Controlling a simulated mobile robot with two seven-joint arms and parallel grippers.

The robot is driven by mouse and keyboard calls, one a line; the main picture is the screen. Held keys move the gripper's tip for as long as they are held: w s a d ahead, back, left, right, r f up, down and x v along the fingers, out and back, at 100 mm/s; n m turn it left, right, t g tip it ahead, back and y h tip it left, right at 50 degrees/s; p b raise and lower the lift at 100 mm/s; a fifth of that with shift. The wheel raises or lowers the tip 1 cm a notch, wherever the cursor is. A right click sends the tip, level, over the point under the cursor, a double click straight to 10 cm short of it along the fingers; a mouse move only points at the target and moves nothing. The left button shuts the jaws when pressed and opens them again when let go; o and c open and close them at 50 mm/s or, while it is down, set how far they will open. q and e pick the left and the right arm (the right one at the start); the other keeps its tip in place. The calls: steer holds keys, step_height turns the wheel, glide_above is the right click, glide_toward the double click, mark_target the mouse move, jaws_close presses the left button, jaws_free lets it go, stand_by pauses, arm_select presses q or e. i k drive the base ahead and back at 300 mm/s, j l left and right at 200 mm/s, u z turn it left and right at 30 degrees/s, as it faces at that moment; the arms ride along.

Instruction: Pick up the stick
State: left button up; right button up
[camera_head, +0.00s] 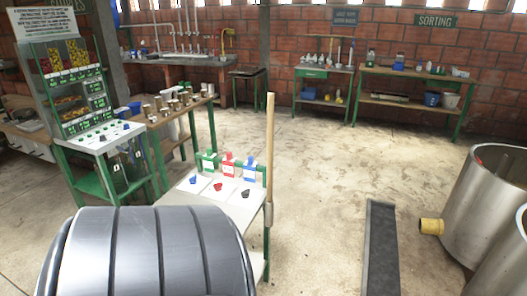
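A long, thin, light-brown wooden stick (270,145) stands nearly upright a little right of the picture's middle. Its lower end meets a short greyish piece by the right edge of a small white-topped stand (240,206). I cannot tell whether the stick is fixed there or only rests there. Neither of my grippers shows in the head view, and nothing is seen holding the stick.
A large grey ribbed rounded surface (150,255) fills the bottom left. A dark flat strip (381,250) lies right of the stick. Metal tanks (490,195) stand at the right. Benches (415,75) line the back wall. The middle floor (330,150) is clear.

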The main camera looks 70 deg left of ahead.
mark_target(270, 97)
steer(key=k+u, duration=0.15)
steer(key=u, duration=0.25)
steer(key=k+u, duration=0.15)
steer(key=u, duration=1.45)
